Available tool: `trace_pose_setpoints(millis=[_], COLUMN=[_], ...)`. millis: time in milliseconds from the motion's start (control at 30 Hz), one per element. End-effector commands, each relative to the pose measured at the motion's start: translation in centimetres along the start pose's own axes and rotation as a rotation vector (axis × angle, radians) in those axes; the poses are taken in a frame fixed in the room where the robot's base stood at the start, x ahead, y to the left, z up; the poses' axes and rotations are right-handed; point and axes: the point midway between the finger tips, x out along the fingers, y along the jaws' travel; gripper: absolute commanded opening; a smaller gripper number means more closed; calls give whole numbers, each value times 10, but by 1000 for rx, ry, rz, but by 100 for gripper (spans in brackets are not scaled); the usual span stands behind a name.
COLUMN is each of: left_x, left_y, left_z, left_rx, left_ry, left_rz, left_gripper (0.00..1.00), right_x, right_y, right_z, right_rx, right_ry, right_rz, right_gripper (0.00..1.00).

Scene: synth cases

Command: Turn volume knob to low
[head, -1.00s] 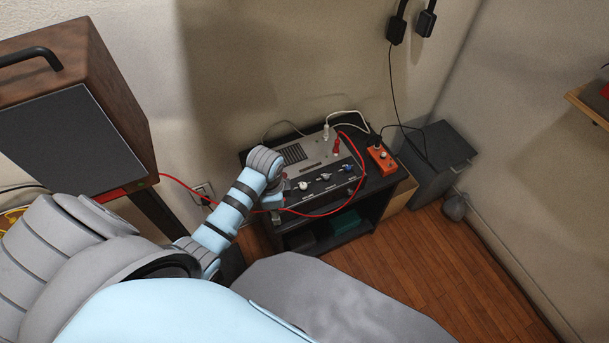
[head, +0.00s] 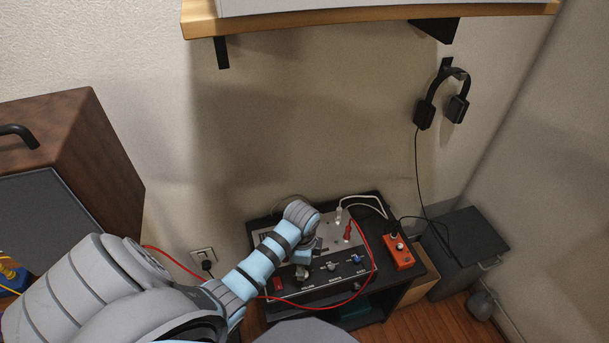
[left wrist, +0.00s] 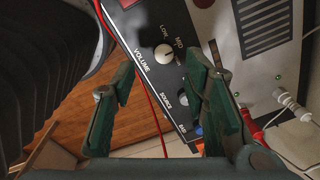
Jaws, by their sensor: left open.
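The amplifier-like unit (head: 318,283) stands on a dark stand, with a black front panel carrying a row of knobs. The white volume knob (left wrist: 166,53) shows in the left wrist view, with LOW and MID printed near it and VOLUME below; its pointer is too small to read. In the head view the volume knob (head: 302,273) is close below my left gripper (head: 304,260). In the left wrist view my left gripper (left wrist: 160,92) is open, its two green fingers apart and empty, with the knob beyond the gap between them, not gripped. My right gripper is out of view.
A red cable (head: 374,258) loops across the unit's front. An orange pedal box (head: 401,252) sits at the right of the stand. Headphones (head: 443,95) hang on the wall, a shelf (head: 350,20) juts out above, and a brown speaker cabinet (head: 100,160) stands at left.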

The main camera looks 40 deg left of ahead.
Motion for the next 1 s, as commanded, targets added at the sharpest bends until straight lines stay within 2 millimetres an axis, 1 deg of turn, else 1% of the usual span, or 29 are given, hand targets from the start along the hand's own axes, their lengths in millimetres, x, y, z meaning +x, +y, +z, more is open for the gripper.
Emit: trace_pose_setpoints(millis=[33, 100, 200, 333, 567, 600, 667, 833, 1000], left_x=[20, 36, 52, 60, 59, 59, 59, 59, 59], left_y=[1, 1, 0, 0, 0, 0, 0, 0, 0], left_z=[0, 0, -1, -2, -2, -2, -2, -2, -2], left_rx=[0, 1, 1, 3, 3, 3, 3, 3, 1], left_ry=[-1, -1, 1, 1, 1, 1, 1, 1, 1], left_rz=[3, 2, 0, -1, -1, -1, -1, -1, 0], left_gripper=[41, 41, 41, 41, 41, 38, 28, 1, 0], right_x=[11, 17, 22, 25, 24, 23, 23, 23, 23], right_y=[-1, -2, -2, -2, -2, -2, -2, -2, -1], right_z=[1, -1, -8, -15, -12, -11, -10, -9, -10], right_rx=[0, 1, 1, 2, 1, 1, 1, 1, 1], right_ry=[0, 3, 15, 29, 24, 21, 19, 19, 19], right_rz=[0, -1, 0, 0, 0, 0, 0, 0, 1], right_gripper=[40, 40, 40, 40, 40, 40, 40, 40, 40])
